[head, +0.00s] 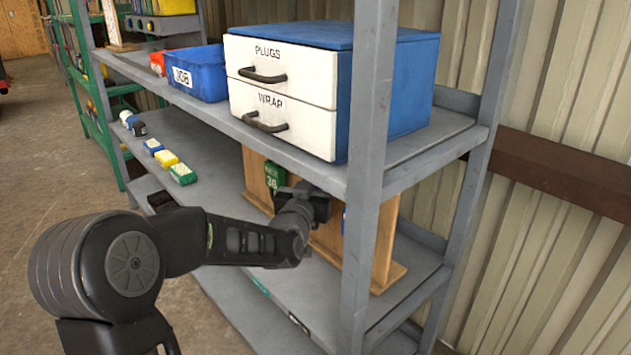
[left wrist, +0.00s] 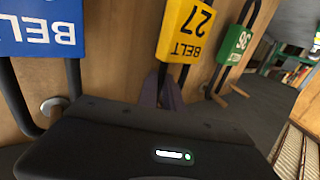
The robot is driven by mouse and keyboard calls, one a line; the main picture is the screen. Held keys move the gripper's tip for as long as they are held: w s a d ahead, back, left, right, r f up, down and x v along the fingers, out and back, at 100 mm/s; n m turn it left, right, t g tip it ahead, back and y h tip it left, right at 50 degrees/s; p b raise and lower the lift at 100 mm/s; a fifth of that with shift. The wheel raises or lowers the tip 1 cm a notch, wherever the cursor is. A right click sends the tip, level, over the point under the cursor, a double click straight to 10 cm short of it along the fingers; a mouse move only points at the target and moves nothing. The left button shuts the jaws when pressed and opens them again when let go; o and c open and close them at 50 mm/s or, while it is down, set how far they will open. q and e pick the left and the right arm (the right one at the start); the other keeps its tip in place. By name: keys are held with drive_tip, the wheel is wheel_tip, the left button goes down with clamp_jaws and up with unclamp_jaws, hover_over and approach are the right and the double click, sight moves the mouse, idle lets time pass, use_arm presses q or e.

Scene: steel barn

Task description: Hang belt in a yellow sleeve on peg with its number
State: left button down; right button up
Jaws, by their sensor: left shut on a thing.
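The belt in a yellow sleeve (left wrist: 186,30) marked 27 shows in the left wrist view, upside down, in front of a wooden board (left wrist: 125,50). My left gripper (left wrist: 168,92) is shut on its black loop. In the head view my left gripper (head: 318,205) is at the board (head: 257,175) under the middle shelf, and the yellow sleeve is hidden. A green-sleeved belt (left wrist: 237,45) marked 36 hangs beside it, with wooden pegs at its loop. A blue-sleeved belt (left wrist: 40,25) hangs on the other side by a round-ended peg (left wrist: 55,106). I cannot see whether the yellow-sleeved belt touches a peg.
A grey shelf post (head: 368,150) stands right of my gripper. Above are a drawer unit (head: 285,95) marked PLUGS and WRAP and a blue bin (head: 200,75). Small blue, yellow (head: 166,158) and green boxes line the shelf's left edge. Bare shelf lies below the board.

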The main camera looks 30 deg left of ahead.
use_arm(q)
drive_tip(key=c, duration=1.4)
unclamp_jaws()
drive_tip(key=shift+c, duration=0.2)
drive_tip(key=shift+s, duration=0.1)
drive_tip(key=v, duration=0.7)
drive_tip(key=shift+s, duration=0.3)
drive_tip(key=shift+s+d, duration=0.1)
